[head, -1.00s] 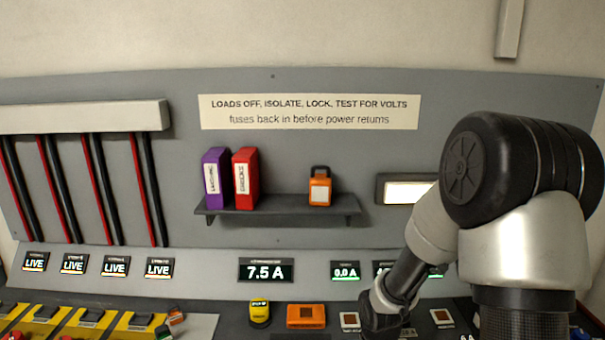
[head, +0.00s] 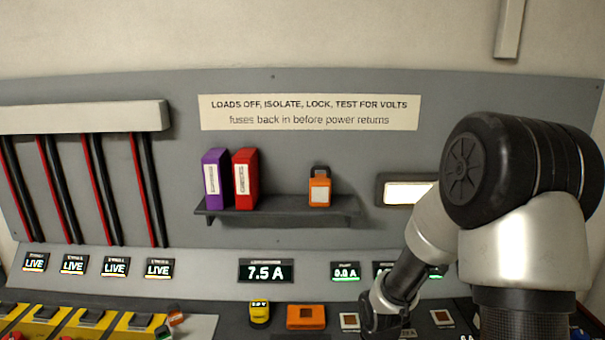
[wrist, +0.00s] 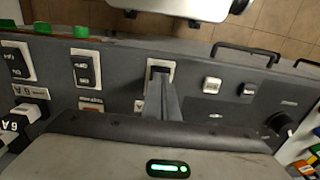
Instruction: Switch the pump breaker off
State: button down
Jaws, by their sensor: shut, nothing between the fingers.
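In the wrist view a row of white-framed rocker switches lines a dark panel. One stands at the left (wrist: 87,69), and another (wrist: 19,64) is farther left. My gripper (wrist: 161,82) is shut and empty, its fingertips at a third rocker (wrist: 159,66), partly covering it. I cannot tell whether they touch it, which rocker is the pump breaker, or its position; the small labels are unreadable. In the head view my gripper (head: 382,318) hangs low over the desk and hides part of it. A small display (head: 345,271) there reads 0.0 A.
A larger display (head: 266,271) reads 7.5 A, and several at the left read LIVE. A yellow meter (head: 259,312) and an orange block (head: 306,317) are left of my gripper. In the wrist view, black handles (wrist: 245,52) and a dark knob (wrist: 281,125) lie to the right.

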jog(key=shift+f+b, duration=0.7)
jog(key=shift+f, duration=0.1)
dwell(0.4)
jog(key=shift+r, duration=0.1)
notch_tip(320, 180, up, 7)
jog(key=p, duration=0.5)
jog(key=shift+p, duration=0.3)
jog(key=s+d+r+t+h, duration=0.1)
jog(key=s+r+t, duration=0.1)
jog(key=r, duration=0.9)
jog(key=s+r+t, duration=0.1)
jog(key=s+r, duration=0.2)
jog(key=r, duration=0.7)
jog(key=s+a+r+t+y, duration=0.1)
jog(key=s+r+t, duration=0.1)
jog(key=s+r, duration=0.4)
jog(key=shift+s+r+t, duration=0.3)
jog(key=shift+s+r, duration=0.1)
jog(key=shift+r, duration=0.35)
